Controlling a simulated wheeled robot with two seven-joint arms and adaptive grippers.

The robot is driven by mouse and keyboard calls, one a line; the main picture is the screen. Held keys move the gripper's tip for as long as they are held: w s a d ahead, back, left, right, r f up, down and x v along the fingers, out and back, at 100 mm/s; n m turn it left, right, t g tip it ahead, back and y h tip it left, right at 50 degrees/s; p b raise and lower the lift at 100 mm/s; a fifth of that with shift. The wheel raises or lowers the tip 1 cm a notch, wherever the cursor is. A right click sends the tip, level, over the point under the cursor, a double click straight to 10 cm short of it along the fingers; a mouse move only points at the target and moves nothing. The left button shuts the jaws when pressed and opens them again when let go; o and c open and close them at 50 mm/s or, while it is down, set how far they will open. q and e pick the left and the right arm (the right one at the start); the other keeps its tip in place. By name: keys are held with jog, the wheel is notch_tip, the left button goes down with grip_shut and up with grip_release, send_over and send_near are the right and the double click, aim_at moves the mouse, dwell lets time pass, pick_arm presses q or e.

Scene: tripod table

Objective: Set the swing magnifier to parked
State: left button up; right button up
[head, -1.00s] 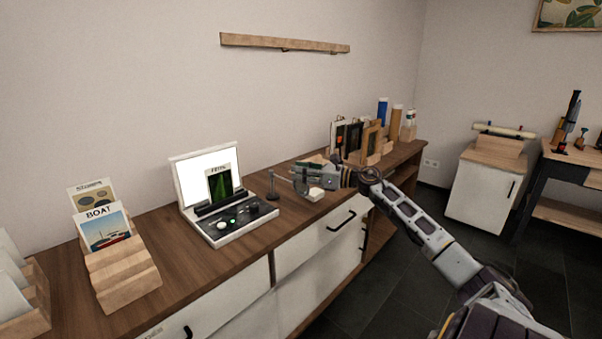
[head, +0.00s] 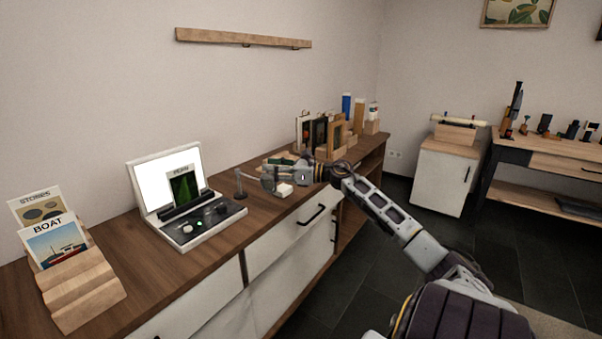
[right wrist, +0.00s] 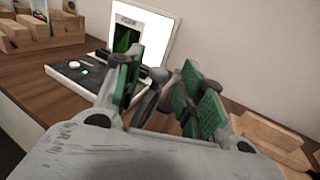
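The swing magnifier stands on the wooden counter, with its thin grey post (head: 239,188) right of the light box. Its arm runs right to a small grey head (head: 268,180), partly hidden by my right gripper (head: 276,168). In the right wrist view my right gripper (right wrist: 160,95) has its green-padded fingers apart. A grey rounded part of the magnifier (right wrist: 148,107) shows between or just beyond them; I cannot tell if a pad touches it. My left gripper is not in view.
The light box (head: 200,225) with a lit screen and a fern card stands left of the magnifier. A wooden card rack (head: 85,290) is at far left; upright frames (head: 335,138) stand behind my arm.

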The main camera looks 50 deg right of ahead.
jog(key=v, duration=1)
jog(key=shift+s+f, duration=0.1)
jog(key=shift+f, duration=0.05)
dwell(0.8)
